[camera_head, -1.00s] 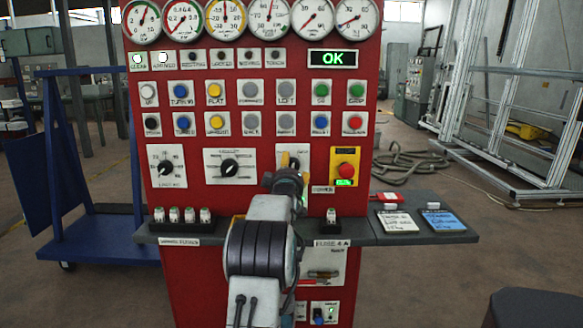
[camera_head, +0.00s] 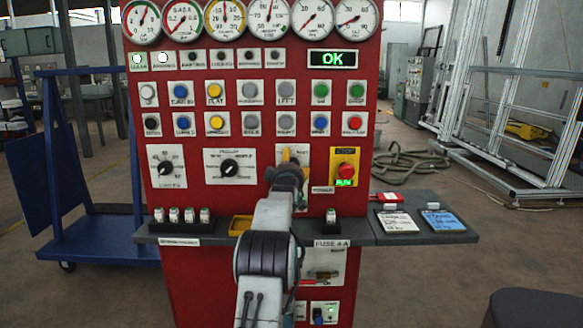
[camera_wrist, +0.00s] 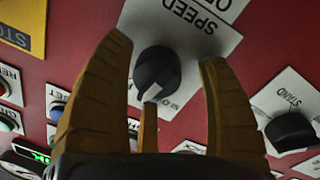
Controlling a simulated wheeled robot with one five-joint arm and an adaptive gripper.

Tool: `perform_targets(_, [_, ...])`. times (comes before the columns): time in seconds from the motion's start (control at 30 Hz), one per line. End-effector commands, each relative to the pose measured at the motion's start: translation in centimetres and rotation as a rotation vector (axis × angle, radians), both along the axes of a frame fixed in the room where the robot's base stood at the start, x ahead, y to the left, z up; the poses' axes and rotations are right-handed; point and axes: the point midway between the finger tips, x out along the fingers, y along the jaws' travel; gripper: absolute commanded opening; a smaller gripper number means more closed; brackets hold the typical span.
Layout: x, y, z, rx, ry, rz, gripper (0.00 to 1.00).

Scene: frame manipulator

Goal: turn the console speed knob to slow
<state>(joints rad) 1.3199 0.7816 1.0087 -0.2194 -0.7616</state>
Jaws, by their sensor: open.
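The speed knob (camera_wrist: 158,72) is round and black on a white plate marked SPEED (camera_wrist: 195,22), shown upside down in the wrist view. A pale mark shows on its lower part. My gripper (camera_wrist: 165,52) is open, with one yellow-brown finger on each side of the knob and a third below it. I cannot tell whether any finger touches it. In the head view my gripper (camera_head: 286,155) is in front of the speed plate (camera_head: 304,153) and hides the knob. The setting words are mostly hidden.
A red emergency stop button (camera_head: 345,170) on a yellow plate is close to the right. Another black knob (camera_head: 229,168) is to the left. A grey shelf (camera_head: 370,232) with fuses and cards juts out below. Several coloured buttons are above.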

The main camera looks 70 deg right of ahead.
Motion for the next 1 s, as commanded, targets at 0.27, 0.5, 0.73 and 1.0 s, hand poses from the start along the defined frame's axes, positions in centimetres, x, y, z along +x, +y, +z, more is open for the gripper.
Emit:
perform_targets(0.27, [0.0, 0.01, 0.0, 0.0, 0.0, 0.0, 0.57])
perform_targets(0.5, [0.0, 0.02, 0.02, 0.0, 0.0, 0.0, 0.36])
perform_targets(0.73, [0.12, 0.05, 0.1, -0.002, -0.001, 0.002, 0.15])
perform_targets(1.0, [0.25, 0.1, -0.02, -0.019, 0.041, 0.003, 0.09])
